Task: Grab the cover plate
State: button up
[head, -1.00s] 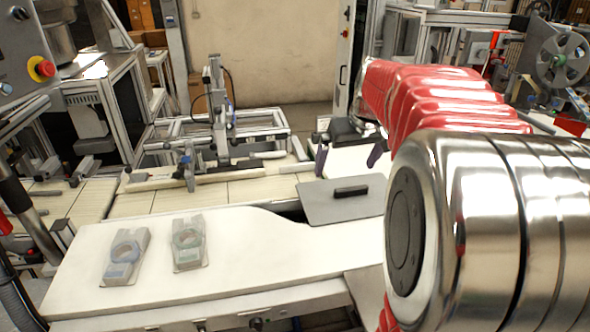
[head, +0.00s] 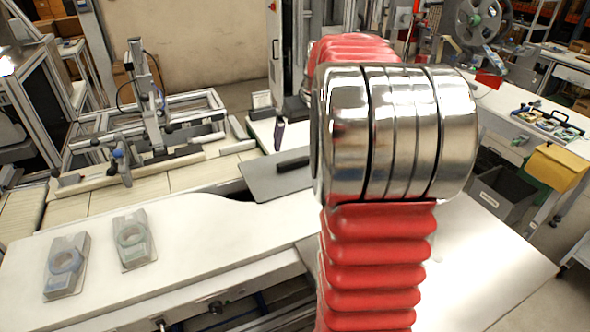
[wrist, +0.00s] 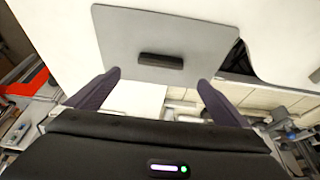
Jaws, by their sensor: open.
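The cover plate (head: 254,178) is a flat grey sheet with a black bar handle (head: 293,163). It lies on the white worktop, and my arm hides its right part in the head view. In the wrist view the cover plate (wrist: 205,33) fills the upper middle, with its handle (wrist: 161,61) centred between my fingers. My gripper (wrist: 160,88) is open and empty, its dark fingertips on either side near the plate's edge in the picture. In the head view one dark finger (head: 279,134) shows beyond the plate; the rest is hidden behind my arm.
Two small clear packs with rings, one at the left (head: 66,266) and one beside it (head: 133,240), lie on the white worktop (head: 210,222). A dark gap shows beside the plate. A metal fixture (head: 147,95) stands on the bench behind.

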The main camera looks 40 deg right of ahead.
send_over(294, 160)
jog(key=s, duration=0.3)
jog(key=shift+w+a+f, duration=0.1)
jog(key=shift+a+f, duration=0.1)
jog(key=shift+f, duration=1)
jog(key=shift+w+a+f, duration=0.1)
jog(key=shift+a+f, duration=0.05)
jog(key=shift+f, duration=1.05)
jog(key=shift+x, duration=2.6)
jog(key=shift+w, duration=0.1)
jog(key=shift+r, duration=0.1)
jog(key=c, duration=1.7)
